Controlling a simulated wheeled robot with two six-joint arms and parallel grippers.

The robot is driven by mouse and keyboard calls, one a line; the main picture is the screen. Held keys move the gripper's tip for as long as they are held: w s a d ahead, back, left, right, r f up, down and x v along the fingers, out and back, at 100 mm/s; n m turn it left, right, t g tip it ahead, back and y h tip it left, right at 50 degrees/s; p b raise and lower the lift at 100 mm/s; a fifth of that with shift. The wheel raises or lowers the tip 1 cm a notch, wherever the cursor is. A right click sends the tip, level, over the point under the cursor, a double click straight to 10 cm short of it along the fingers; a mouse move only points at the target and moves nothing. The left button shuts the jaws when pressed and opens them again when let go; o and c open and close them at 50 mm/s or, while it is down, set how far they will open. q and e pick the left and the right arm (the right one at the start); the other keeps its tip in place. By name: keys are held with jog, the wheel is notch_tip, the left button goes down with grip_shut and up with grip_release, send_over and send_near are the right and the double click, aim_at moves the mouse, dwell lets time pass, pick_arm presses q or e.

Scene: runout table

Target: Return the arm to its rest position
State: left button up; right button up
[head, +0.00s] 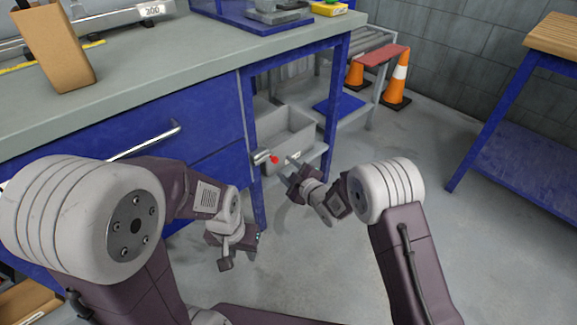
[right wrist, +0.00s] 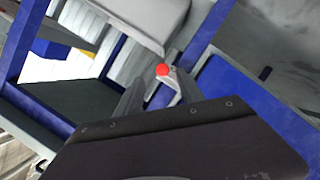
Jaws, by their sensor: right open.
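My right arm reaches forward in the middle of the head view. Its gripper (head: 287,170) is open and empty, close to a small fitting with a red knob (head: 274,159) beside the bench's blue leg. In the right wrist view the red knob (right wrist: 162,70) shows just beyond and between the two fingers (right wrist: 158,92); I cannot tell whether they touch it. My left gripper (head: 236,252) hangs low in front of the bench's blue drawers, pointing down. Its fingers are too foreshortened to tell open from shut.
The workbench (head: 190,72) with blue drawers fills the left; a cardboard box (head: 55,45) stands on it. A grey bin (head: 285,133) sits on the shelf under it. Traffic cones (head: 398,88) stand behind. A second blue bench (head: 510,150) is at right, with clear floor between.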

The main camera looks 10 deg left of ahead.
jog(key=shift+s+d, duration=0.3)
jog(key=shift+s, duration=0.1)
